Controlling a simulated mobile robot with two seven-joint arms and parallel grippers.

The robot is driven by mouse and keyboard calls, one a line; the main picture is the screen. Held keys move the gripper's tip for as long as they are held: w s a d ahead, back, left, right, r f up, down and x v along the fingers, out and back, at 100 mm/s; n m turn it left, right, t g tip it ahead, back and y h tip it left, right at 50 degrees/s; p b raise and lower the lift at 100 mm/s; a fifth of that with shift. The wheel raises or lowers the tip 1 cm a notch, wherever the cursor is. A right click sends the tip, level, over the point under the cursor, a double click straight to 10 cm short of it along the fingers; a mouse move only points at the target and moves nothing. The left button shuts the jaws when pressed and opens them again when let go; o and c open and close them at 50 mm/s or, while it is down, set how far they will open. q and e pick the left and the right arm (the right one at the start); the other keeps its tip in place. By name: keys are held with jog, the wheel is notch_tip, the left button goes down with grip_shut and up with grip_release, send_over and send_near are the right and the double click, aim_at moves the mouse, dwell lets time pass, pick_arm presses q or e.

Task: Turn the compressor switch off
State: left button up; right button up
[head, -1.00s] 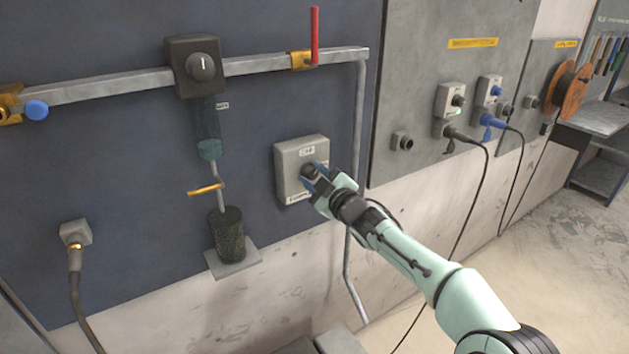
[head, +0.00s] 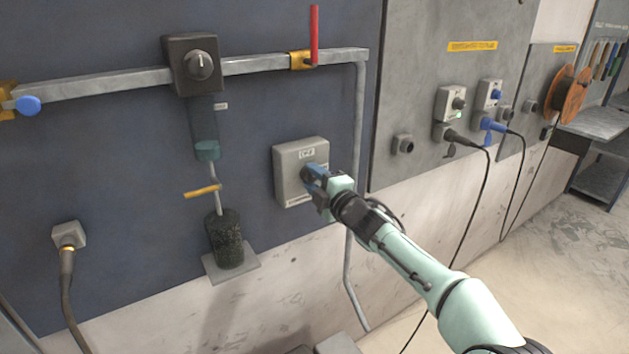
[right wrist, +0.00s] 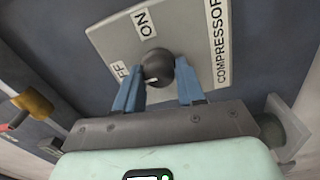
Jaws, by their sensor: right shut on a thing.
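The compressor switch is a light grey box (head: 290,172) on the dark blue wall panel in the head view. Its face (right wrist: 205,50) fills the upper middle of the right wrist view, with ON, partly covered OFF and COMPRESSOR labels. Its round dark knob (right wrist: 158,66) has a small white mark at its lower edge. My right gripper (head: 313,178) is at the box, its blue fingers shut on the knob from both sides; the fingers (right wrist: 158,88) also show in the right wrist view. They hide part of the knob in the head view. My left gripper is not in view.
A metal pipe (head: 120,84) with a black regulator (head: 193,65) and a red-handled valve (head: 314,35) runs above and left. Its vertical part (head: 359,120) passes just right of the box. Sockets with plugged cables (head: 458,136) are farther right.

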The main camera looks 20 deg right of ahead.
jog(key=shift+r, duration=0.25)
jog(key=o, duration=0.7)
jog(key=shift+o, duration=1.4)
jog(key=shift+f, duration=0.15)
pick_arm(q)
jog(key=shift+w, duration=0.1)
pick_arm(e)
jog(key=shift+s, duration=0.1)
jog(key=shift+s+d+f, duration=0.1)
jog(key=shift+s+d, duration=0.05)
jog(key=shift+s, duration=0.2)
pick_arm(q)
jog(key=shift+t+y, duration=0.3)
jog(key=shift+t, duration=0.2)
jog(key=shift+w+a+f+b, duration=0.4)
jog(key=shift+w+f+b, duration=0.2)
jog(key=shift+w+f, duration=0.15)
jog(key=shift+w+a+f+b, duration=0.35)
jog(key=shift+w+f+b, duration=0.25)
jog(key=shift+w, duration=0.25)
pick_arm(e)
jog(key=s+d, duration=0.1)
jog(key=s, duration=1.1)
jog(key=shift+s+d+f, duration=0.15)
jog(key=shift+d, duration=0.15)
